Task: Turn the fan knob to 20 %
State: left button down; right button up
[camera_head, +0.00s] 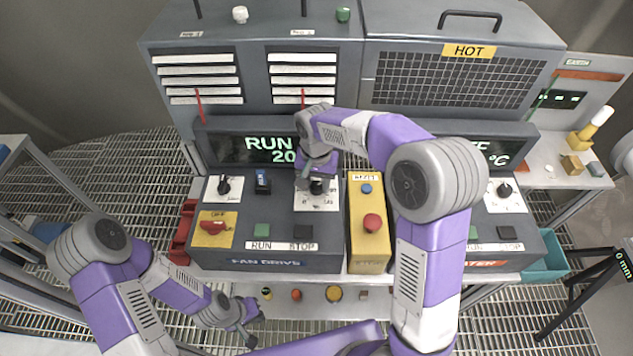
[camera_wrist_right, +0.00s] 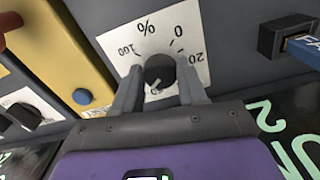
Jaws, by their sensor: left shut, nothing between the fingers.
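The fan knob (camera_wrist_right: 159,71) is a dark round knob on a white dial plate (camera_wrist_right: 107,42) marked 0, 20, 100 and %. In the head view the fan dial plate (camera_head: 328,200) is on the left panel, with its knob (camera_head: 318,187) partly covered by my right gripper (camera_head: 318,176). In the right wrist view my right gripper (camera_wrist_right: 160,78) has its fingers on both sides of the knob, closed up against it. The fan display (camera_head: 270,150) shows RUN and 20, its right end hidden by my arm. My left gripper (camera_head: 251,321) is shut and empty, low in front of the panel.
A yellow box with a red button (camera_head: 373,222) stands right of the fan panel. A black selector (camera_head: 224,187), a red switch (camera_head: 213,227) and the RUN (camera_head: 262,231) and STOP (camera_head: 303,231) buttons surround the dial. The heater knob (camera_head: 504,190) is further right.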

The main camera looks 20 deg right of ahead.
aim_at(317, 186)
jog(key=o, duration=0.4)
jog(key=shift+o, duration=0.2)
notch_tip(317, 186, up, 8)
jog(key=shift+f+p, duration=0.15)
jog(key=shift+p, duration=0.15)
dwell(0.3)
